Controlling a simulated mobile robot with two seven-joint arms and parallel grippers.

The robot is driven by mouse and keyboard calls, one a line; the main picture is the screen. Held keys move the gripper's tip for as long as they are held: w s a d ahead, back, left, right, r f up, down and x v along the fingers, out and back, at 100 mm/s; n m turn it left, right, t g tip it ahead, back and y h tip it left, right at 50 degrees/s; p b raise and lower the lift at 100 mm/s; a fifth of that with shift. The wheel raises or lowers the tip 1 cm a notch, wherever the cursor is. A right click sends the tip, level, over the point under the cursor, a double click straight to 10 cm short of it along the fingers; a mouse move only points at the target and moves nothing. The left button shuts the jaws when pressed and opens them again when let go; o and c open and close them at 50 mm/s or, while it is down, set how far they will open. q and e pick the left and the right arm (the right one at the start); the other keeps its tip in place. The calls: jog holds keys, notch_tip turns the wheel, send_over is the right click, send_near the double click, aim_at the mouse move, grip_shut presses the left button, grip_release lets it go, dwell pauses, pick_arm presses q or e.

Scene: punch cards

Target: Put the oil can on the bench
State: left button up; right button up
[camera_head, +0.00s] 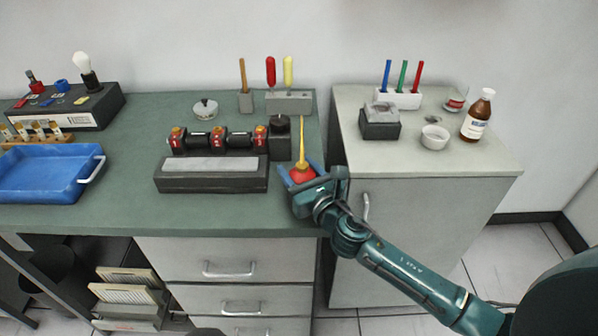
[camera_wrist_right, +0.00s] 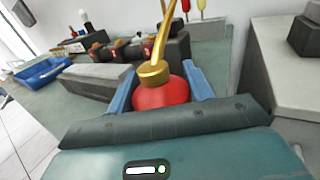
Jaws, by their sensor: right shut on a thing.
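The oil can has a red round body and a brass cap with a long thin spout. It shows in the head view (camera_head: 302,174) near the right front edge of the green-topped bench (camera_head: 220,216), and in the right wrist view (camera_wrist_right: 162,92). My right gripper (camera_head: 300,178) is shut on the oil can, with a blue finger on each side of its body. The spout points up. The can's underside is hidden by the gripper, so I cannot tell whether it touches the bench top. My left gripper is not in view.
A blue tray (camera_head: 50,172) lies left. A grey cabinet (camera_head: 425,170) stands right. The bench front between tray and block is clear.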

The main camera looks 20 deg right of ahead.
jog(key=shift+f, duration=0.1)
jog(key=o, duration=1)
jog(key=s, duration=0.4)
jog(key=s+d+b, duration=0.1)
jog(key=s, duration=0.3)
jog(key=s+d, duration=0.1)
jog(key=s, duration=0.2)
jog(key=shift+s+d, duration=0.2)
jog(key=shift+s, duration=0.2)
